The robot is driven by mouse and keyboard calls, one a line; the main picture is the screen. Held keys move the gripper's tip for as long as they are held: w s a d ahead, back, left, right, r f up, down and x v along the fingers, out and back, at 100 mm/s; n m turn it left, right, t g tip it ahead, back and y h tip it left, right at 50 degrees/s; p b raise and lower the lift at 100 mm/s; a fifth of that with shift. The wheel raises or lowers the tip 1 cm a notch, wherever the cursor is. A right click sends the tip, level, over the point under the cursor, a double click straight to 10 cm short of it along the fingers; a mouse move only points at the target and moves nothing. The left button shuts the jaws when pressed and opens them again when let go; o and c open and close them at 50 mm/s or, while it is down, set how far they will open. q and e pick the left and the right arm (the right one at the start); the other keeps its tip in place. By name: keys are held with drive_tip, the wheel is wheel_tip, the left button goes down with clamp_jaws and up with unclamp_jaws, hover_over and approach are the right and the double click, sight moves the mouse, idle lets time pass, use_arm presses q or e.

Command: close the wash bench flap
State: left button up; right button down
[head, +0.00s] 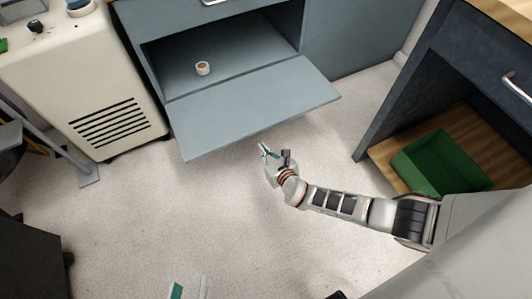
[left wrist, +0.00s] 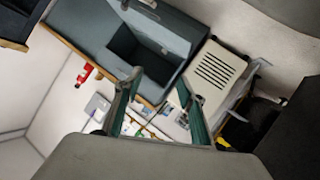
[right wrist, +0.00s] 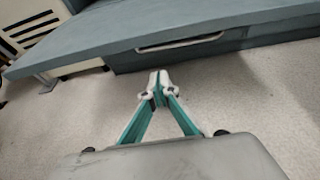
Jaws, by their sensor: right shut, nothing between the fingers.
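The wash bench flap (head: 252,103) is a grey-blue panel hinged along its back edge, hanging open and roughly level in front of the bench's open compartment (head: 232,45). My right gripper (head: 269,152) is just in front of the flap's front edge, near its middle, and apart from it as far as I can see. In the right wrist view the flap (right wrist: 150,40) spans the top, ahead of the shut, empty fingertips (right wrist: 160,82). My left gripper (head: 190,288) shows only at the bottom edge of the head view. In the left wrist view its fingers (left wrist: 158,95) are wide apart and nothing is between them.
A small roll (head: 203,68) lies inside the compartment. A cream vented unit (head: 105,115) stands left of the flap. A dark cabinet with a green crate (head: 430,160) is on the right. The pale floor (head: 150,215) in front is clear.

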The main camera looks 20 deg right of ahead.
use_arm(q)
drive_tip(key=shift+w+a+r+m+p, duration=0.1)
drive_tip(key=shift+w+a+m+p, duration=0.1)
drive_tip(key=shift+a+m+p, duration=0.25)
drive_tip(key=shift+w+a+r+m+p, duration=0.1)
drive_tip(key=shift+w+a+m+p, duration=0.05)
drive_tip(key=shift+a+m+p, duration=0.3)
use_arm(e)
drive_tip(key=w+r, duration=0.2)
drive_tip(key=r, duration=0.1)
drive_tip(key=shift+w+r, duration=0.1)
drive_tip(key=shift+w, duration=0.2)
use_arm(q)
drive_tip(key=shift+r, duration=0.1)
